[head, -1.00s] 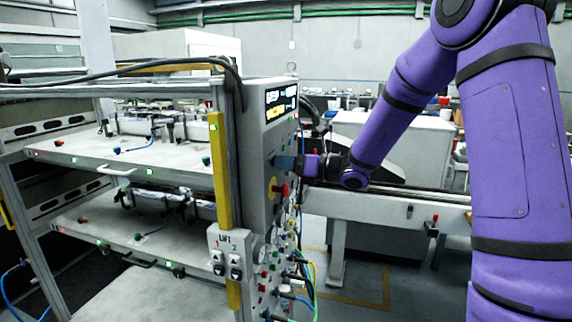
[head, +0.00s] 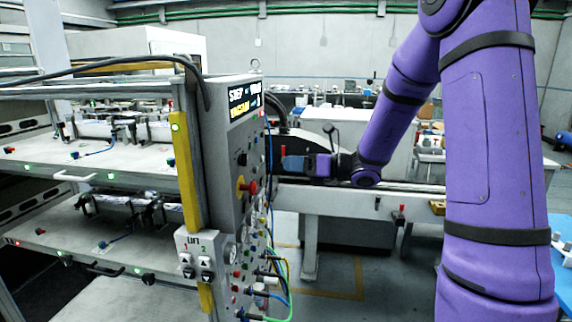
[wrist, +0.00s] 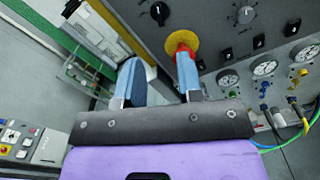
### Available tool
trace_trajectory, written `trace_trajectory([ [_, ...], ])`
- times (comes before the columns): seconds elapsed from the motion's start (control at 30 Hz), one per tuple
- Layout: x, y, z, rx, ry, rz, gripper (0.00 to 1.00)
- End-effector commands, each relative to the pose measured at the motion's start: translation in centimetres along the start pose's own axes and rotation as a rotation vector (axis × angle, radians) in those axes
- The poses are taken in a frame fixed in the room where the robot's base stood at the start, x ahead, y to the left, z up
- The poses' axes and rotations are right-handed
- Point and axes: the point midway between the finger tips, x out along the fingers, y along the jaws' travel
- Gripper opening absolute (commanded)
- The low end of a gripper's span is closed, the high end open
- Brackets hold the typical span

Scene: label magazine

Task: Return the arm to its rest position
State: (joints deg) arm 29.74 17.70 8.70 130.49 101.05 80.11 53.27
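My purple arm comes down from the upper right in the head view, bent at the elbow. My gripper (head: 286,163) is just right of the grey control panel (head: 228,150), its blue-padded fingers pointing left. In the wrist view my gripper (wrist: 158,76) has its two fingers apart, with nothing held between them. A red knob on a yellow disc (head: 246,188) is on the panel. In the wrist view the red knob (wrist: 182,47) appears behind the tip of the right finger; I cannot tell whether they touch.
A two-shelf rack (head: 105,172) with a yellow post (head: 186,170) stands left of the panel. Cables hang low on the panel. A long pale bench (head: 340,200) runs behind my gripper. Open floor (head: 345,280) lies below it.

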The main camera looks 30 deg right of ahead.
Motion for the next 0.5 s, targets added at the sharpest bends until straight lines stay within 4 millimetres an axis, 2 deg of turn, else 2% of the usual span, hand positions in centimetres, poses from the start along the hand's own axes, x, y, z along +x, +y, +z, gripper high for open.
trace_trajectory([
  [0.4, 0.03, 0.02, 0.02, -0.001, 0.001, 0.0, 0.34],
  [0.5, 0.22, 0.84, 0.04, -0.03, 0.024, 0.014, 0.34],
])
